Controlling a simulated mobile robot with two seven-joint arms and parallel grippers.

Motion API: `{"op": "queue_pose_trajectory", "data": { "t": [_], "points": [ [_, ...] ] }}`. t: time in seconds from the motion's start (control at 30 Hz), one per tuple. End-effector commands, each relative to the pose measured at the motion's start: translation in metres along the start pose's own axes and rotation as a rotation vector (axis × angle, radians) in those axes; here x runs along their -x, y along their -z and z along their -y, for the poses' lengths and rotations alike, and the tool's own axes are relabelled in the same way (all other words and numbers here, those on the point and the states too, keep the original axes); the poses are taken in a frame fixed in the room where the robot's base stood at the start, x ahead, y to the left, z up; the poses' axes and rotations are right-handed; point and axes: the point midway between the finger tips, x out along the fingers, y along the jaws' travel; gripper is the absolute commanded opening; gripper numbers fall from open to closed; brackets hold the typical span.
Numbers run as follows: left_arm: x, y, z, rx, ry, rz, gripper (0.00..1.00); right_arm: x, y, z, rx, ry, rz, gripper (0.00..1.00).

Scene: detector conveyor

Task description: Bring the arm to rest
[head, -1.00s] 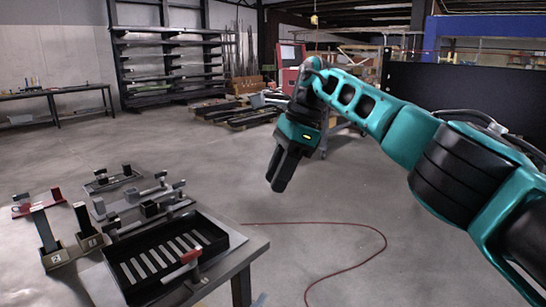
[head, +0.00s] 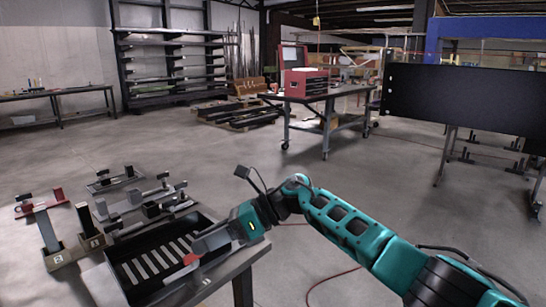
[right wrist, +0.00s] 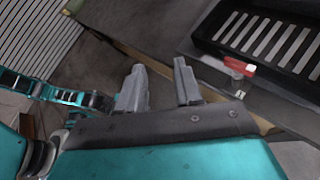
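My right gripper (head: 203,249) shows at the lower middle of the head view, its fingers pointing left towards the near right corner of the black slotted tray (head: 128,278). In the right wrist view its two grey fingers (right wrist: 160,70) stand apart with nothing between them. The tray also shows in that view (right wrist: 205,40), beyond the fingertips to the right. My right arm (head: 345,222) comes in from the lower right. In the head view the gripper overlaps the tray's edge; I cannot tell whether they touch. My left gripper is not in view.
A red-ended piece (head: 191,259) lies at the tray's right side. A red hose (head: 335,283) lies on the floor. A wheeled bench (head: 325,96) stands far back.

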Motion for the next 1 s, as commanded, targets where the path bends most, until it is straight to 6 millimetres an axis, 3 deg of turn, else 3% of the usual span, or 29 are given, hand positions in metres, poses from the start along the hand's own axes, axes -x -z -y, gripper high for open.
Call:
{"op": "queue_pose_trajectory", "data": {
  "t": [0.1,0.2,0.37,0.47,0.57,0.77,0.87,1.0],
  "points": [
    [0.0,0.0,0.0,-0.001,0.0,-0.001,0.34,-0.026,0.009,-0.01,-0.211,-0.038,0.261,0.34],
    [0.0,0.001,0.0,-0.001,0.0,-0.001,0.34,-0.032,0.015,-0.013,-0.411,-0.059,0.473,0.34],
    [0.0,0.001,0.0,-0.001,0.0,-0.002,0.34,-0.022,0.037,-0.011,-0.763,-0.086,0.797,0.34],
    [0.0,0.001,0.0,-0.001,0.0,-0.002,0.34,-0.006,0.063,-0.007,-0.998,-0.101,0.99,0.34],
    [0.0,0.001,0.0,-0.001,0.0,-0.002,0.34,0.012,0.098,-0.004,-1.236,-0.114,1.176,0.34],
    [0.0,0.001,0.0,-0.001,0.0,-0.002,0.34,0.049,0.194,-0.013,-1.714,-0.132,1.534,0.34],
    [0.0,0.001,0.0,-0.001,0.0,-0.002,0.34,0.066,0.249,-0.028,-1.945,-0.136,1.706,0.34],
    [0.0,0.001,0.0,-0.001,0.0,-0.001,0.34,0.084,0.326,-0.065,-2.253,-0.136,1.942,0.34]
  ]
}}
